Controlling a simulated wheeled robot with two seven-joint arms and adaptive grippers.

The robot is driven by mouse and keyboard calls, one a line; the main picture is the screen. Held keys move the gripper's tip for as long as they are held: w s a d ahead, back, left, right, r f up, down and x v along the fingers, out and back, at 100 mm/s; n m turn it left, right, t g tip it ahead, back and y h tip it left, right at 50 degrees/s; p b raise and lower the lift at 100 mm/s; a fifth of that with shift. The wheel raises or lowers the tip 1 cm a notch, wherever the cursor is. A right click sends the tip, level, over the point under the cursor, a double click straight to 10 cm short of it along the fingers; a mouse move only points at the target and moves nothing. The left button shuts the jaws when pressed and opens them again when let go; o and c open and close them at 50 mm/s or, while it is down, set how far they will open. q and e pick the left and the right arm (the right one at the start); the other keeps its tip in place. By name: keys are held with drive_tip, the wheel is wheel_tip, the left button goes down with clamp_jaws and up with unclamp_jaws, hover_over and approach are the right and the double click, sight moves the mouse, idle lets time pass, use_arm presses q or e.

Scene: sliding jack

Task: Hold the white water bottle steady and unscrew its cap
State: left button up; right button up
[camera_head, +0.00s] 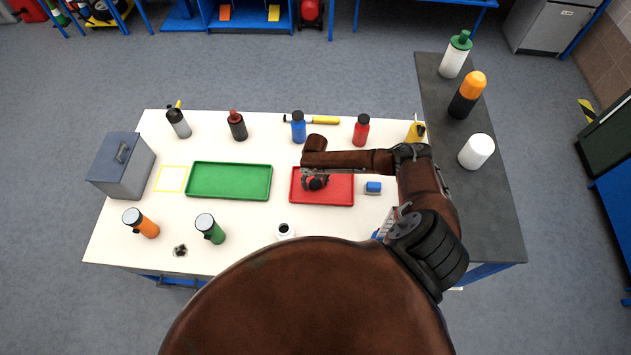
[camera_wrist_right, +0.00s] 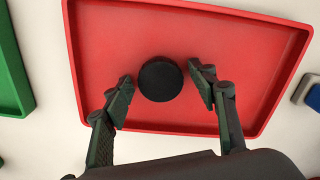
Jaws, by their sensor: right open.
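A small white bottle (camera_head: 285,231) stands upright near the front edge of the white table, with a dark round spot at its top. It is partly cut off by my own body. A round black cap (camera_wrist_right: 160,80) lies flat in the red tray (camera_head: 335,193). My right gripper (camera_head: 316,184) is over the left part of that tray, pointing down. In the right wrist view its open fingers (camera_wrist_right: 163,82) stand either side of the cap, with a gap on each side. The tray's red floor (camera_wrist_right: 225,55) shows around it. My left gripper is not in view.
A green tray (camera_head: 229,181) lies to the left. A grey box (camera_head: 121,165) is at the left end, a blue block (camera_head: 373,187) right of the red tray.

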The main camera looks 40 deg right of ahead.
sight(315, 183)
drive_tip(key=shift+r, duration=0.25)
wheel_tip(315, 183, up, 12)
drive_tip(key=b, duration=0.1)
drive_tip(key=shift+f, duration=0.1)
